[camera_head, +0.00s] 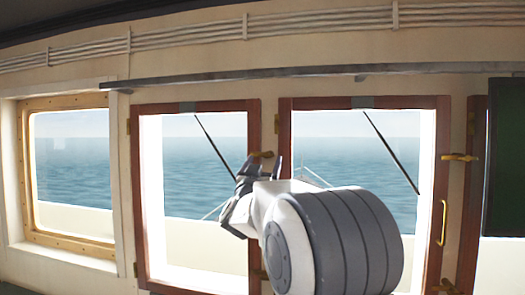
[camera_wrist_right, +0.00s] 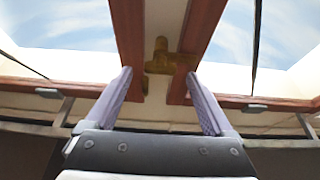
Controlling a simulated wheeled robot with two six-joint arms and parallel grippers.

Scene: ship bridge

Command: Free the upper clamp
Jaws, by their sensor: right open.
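The upper clamp (camera_head: 262,154) is a small brass piece on the post between two wood-framed windows. In the right wrist view the brass clamp (camera_wrist_right: 160,58) sits ahead of my fingers, with an arm reaching right onto the wooden frame. My right gripper (camera_head: 262,168) is raised in front of it, open and empty. Its two fingers (camera_wrist_right: 158,76) point toward the clamp from either side in the picture; I see no contact. The wrist and forearm hide part of the right window. My left gripper is not in view.
Another brass clamp (camera_head: 460,157) is at the right window's right edge, above a brass handle (camera_head: 443,222). A lower brass clamp (camera_head: 446,287) shows at the bottom. A grey rail (camera_head: 300,73) runs above the windows. A dark panel (camera_head: 506,155) is at right.

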